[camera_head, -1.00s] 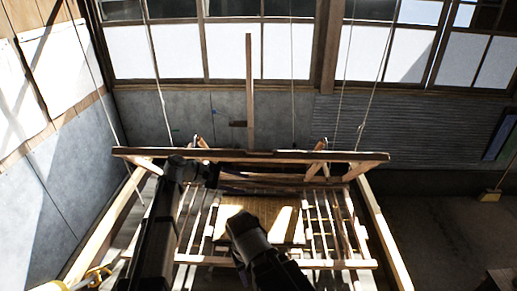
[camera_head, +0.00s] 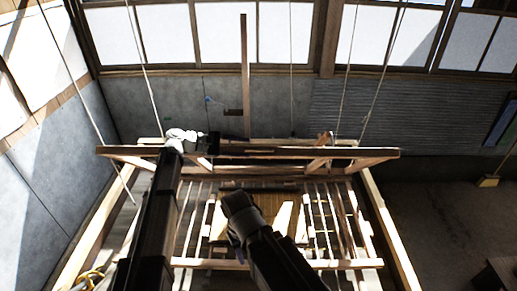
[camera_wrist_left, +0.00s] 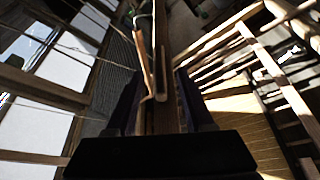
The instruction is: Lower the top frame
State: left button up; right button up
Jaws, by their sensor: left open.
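The wooden top frame (camera_head: 300,153) hangs level across the middle of the head view, with a long front beam and short side pieces. An upright wooden bar (camera_head: 245,70) rises behind it, with a small dark piece near its lower end. My left gripper (camera_head: 215,138) is just above the beam's left half, pointing right towards the bar. In the left wrist view its dark fingers (camera_wrist_left: 160,100) are apart, with a wooden bar (camera_wrist_left: 162,70) in line between them; contact is unclear. My right arm ends over the lower frame; its fingertips cannot be made out.
Below lies a slatted lower frame (camera_head: 340,264) with a tan mat (camera_head: 262,215) on it. Thin ropes (camera_head: 342,75) run up from the top frame's sides. Grey walls and windows stand behind. Open floor (camera_head: 440,225) lies to the right.

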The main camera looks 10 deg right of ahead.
aim_at(258, 149)
pick_arm(q)
jog(key=b+x, duration=0.1)
jog(key=x, duration=0.4)
jog(key=shift+w+d+f, duration=0.1)
jog(key=shift+w+f, duration=0.1)
jog(key=shift+d+f+b, duration=0.1)
jog(key=shift+d+b, duration=0.2)
jog(key=shift+d, duration=0.35)
jog(key=shift+c, duration=0.2)
grip_shut()
dwell(0.5)
